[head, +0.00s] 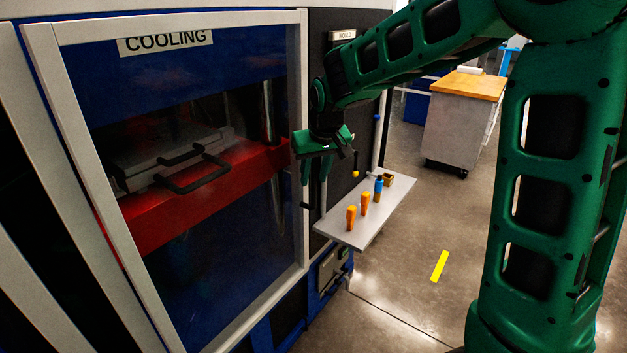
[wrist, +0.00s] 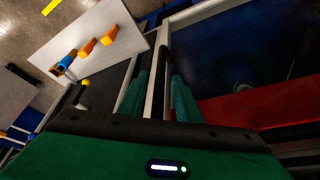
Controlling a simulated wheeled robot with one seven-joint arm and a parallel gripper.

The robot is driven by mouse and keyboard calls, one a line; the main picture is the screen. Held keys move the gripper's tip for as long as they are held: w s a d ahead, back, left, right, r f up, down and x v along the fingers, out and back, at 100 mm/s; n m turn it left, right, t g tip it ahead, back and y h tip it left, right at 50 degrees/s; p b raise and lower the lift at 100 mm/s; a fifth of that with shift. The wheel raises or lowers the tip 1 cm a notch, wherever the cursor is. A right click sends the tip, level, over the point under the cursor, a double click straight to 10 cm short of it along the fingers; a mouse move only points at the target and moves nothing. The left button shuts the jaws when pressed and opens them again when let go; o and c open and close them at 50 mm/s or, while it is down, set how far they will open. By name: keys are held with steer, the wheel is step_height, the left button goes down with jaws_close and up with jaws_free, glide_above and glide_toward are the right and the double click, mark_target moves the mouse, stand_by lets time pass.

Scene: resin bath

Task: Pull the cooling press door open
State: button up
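The cooling press door (head: 299,90) is a white-framed clear panel under a "COOLING" label, and it looks shut. Through it I see a red press bed (head: 190,195) and a plate with black handles (head: 195,168). My gripper (head: 314,198) is at the door's right edge, about mid-height, with its fingers pointing down. In the wrist view the two green fingers (wrist: 160,85) are apart, with the pale door edge (wrist: 155,72) showing between them. No firm contact is visible. The door handle is hard to make out behind the fingers.
A grey shelf (head: 340,229) with orange-handled tools (head: 351,217) and a blue item (head: 378,188) juts out right of the door. A wood-topped cart (head: 458,125) stands farther back. The floor by the yellow strip (head: 439,266) is clear.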

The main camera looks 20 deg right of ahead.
steer(key=shift+x, duration=0.95)
jaws_close()
